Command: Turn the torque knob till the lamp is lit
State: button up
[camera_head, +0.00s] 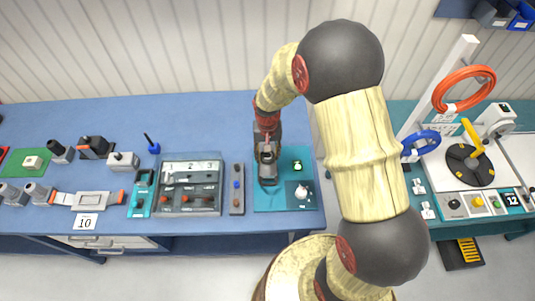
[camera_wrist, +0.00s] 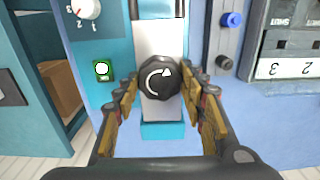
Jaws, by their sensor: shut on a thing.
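A black knob (camera_wrist: 159,78) with a white curved arrow on its face sits on a pale upright plate in the wrist view. I take it to be the torque knob. My gripper (camera_wrist: 162,88) has a finger on each side of it and is shut on it. In the head view my gripper (camera_head: 267,172) is over the left part of the teal panel (camera_head: 285,206) and hides the knob. The lamp (camera_wrist: 102,69) is left of the knob in the wrist view; its face is bright whitish green and looks lit. It shows pale in the head view (camera_head: 298,166).
A white dial (camera_wrist: 88,8) with numbers is at the wrist view's top left; it also shows in the head view (camera_head: 301,192). A grey strip of buttons (camera_head: 237,189) and a switch box (camera_head: 190,188) stand close left. A black reel (camera_head: 470,165) is on the right bench.

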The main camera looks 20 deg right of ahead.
jog(key=o, duration=1.2)
jog(key=shift+c, duration=0.2)
jog(key=shift+r, duration=0.1)
notch_tip(320, 180, up, 12)
jog(key=s+r+n+t+b, duration=0.1)
jog(key=s+t+b, duration=0.1)
jog(key=s+b, duration=0.6)
jog(key=s+a+r+n+t+b, duration=0.1)
jog(key=s+r+n+t+b, duration=0.1)
jog(key=s+b, duration=0.6)
jog(key=s+t, duration=0.1)
jog(key=s, duration=0.4)
jog(key=shift+s+r+n+t+b, duration=0.3)
